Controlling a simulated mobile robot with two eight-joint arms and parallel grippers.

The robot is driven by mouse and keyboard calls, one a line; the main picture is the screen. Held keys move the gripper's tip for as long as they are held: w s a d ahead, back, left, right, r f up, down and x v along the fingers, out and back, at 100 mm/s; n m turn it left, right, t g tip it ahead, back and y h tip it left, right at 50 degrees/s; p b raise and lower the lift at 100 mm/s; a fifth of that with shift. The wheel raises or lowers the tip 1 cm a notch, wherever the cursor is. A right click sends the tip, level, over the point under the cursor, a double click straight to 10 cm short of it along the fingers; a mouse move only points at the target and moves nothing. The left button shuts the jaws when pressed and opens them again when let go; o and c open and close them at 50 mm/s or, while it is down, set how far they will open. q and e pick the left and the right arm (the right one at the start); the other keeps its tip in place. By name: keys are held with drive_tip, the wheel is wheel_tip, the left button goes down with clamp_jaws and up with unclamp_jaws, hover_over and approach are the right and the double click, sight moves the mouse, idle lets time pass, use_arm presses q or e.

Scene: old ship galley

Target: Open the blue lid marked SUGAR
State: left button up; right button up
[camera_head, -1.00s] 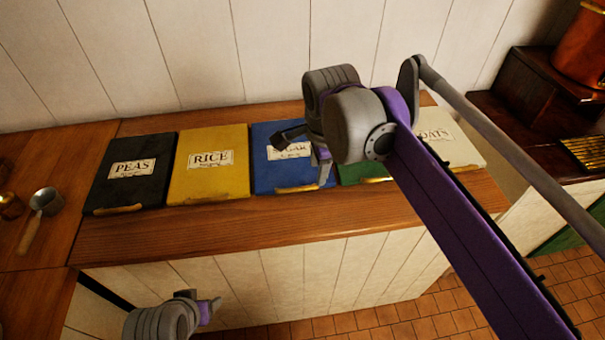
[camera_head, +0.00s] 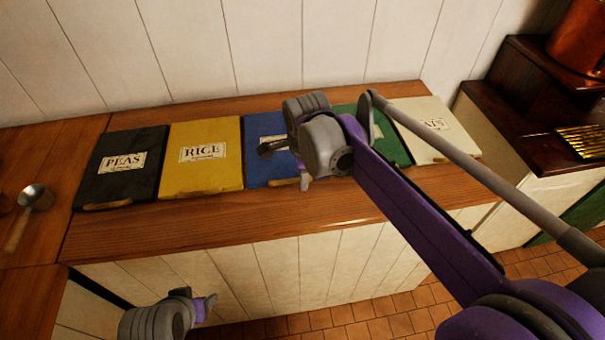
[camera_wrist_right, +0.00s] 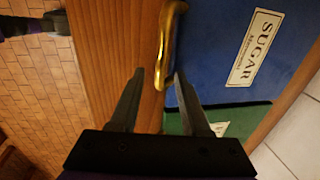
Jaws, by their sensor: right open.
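The blue lid (camera_head: 258,128) lies flat and closed in the row of lids, partly hidden behind my right gripper in the head view. In the right wrist view the blue lid (camera_wrist_right: 225,50) shows its SUGAR label (camera_wrist_right: 255,47) and a brass handle (camera_wrist_right: 170,42) on its front edge. My right gripper (camera_head: 287,166) is open over the lid's front part. In the right wrist view its fingertips (camera_wrist_right: 158,78) lie on either side of the line to the handle's near end; nothing is held. My left gripper (camera_head: 208,305) is low in front of the counter, its jaws unclear.
The black PEAS lid (camera_head: 120,185) and yellow RICE lid (camera_head: 205,130) are to the left. The green lid (camera_head: 392,145) and white lid (camera_head: 435,150) are to the right. A metal ladle (camera_head: 33,197) lies at far left. The counter's front strip (camera_head: 160,230) is bare.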

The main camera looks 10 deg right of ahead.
drive_tip(key=shift+c, duration=0.2)
clamp_jaws()
idle(1.3)
